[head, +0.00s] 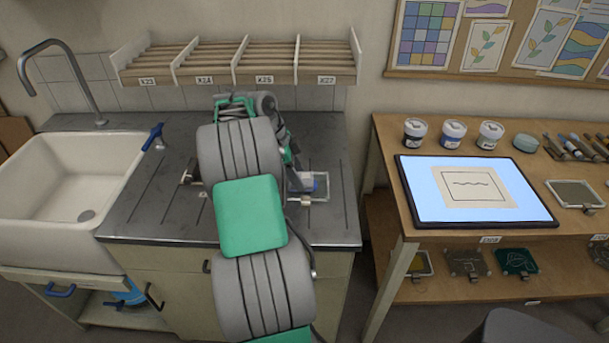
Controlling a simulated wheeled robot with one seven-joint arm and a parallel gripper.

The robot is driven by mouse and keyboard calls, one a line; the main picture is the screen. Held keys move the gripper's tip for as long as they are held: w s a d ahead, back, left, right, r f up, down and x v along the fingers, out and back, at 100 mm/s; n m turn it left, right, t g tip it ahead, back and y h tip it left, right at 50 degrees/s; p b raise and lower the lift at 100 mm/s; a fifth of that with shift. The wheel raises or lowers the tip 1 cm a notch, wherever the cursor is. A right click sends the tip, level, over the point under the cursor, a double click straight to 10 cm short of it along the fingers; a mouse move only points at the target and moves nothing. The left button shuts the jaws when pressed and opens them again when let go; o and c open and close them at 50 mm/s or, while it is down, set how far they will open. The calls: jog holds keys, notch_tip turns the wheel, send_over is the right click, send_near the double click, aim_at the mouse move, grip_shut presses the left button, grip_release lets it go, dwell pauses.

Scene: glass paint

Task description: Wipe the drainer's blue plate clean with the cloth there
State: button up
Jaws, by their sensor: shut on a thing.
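A small blue and pale lilac patch (306,181) shows on the counter just right of my arm. I cannot tell whether it is the blue plate, the cloth or both. A pale, thin-edged rectangular frame (322,187), perhaps the drainer, stands around its right side. My arm reaches over the counter and covers most of this spot. My gripper's fingers are hidden behind my arm links, and so is whatever they touch.
The grey counter (335,230) has bare room at its front right. A white sink (75,185) with a tall tap lies left. A slatted shelf (325,70) hangs above. On the right, a wooden bench (385,145) carries a lit panel (430,205) and several jars.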

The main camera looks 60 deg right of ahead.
aim_at(318, 185)
jog(key=shift+w+a, duration=0.35)
jog(key=shift+w, duration=0.25)
jog(key=shift+s+d+b, duration=0.15)
jog(key=shift+s+d, duration=0.3)
jog(key=shift+s, duration=0.4)
jog(key=shift+s+d+b, duration=0.2)
jog(key=shift+s+d, duration=0.2)
jog(key=shift+s, duration=0.45)
jog(key=shift+s+d+b, duration=0.15)
jog(key=shift+s+d, duration=0.3)
jog(key=shift+s, duration=0.4)
jog(key=shift+w+a+f+p, duration=0.1)
jog(key=shift+w+a, duration=0.35)
jog(key=shift+w, duration=0.4)
jog(key=shift+w+a+r+p, duration=0.1)
jog(key=shift+w+a, duration=0.35)
jog(key=shift+w, duration=0.4)
jog(key=shift+w+a+f+p, duration=0.1)
jog(key=shift+w+a, duration=0.35)
jog(key=shift+w, duration=0.4)
jog(key=shift+s+d, duration=0.35)
jog(key=shift+s, duration=0.3)
jog(key=shift+s+d, duration=0.35)
jog(key=shift+s, duration=0.25)
notch_tip(318, 185, up, 5)
jog(key=p, duration=0.4)
jog(key=shift+r, duration=0.2)
jog(key=shift+f, duration=0.1)
jog(key=shift+w, duration=0.1)
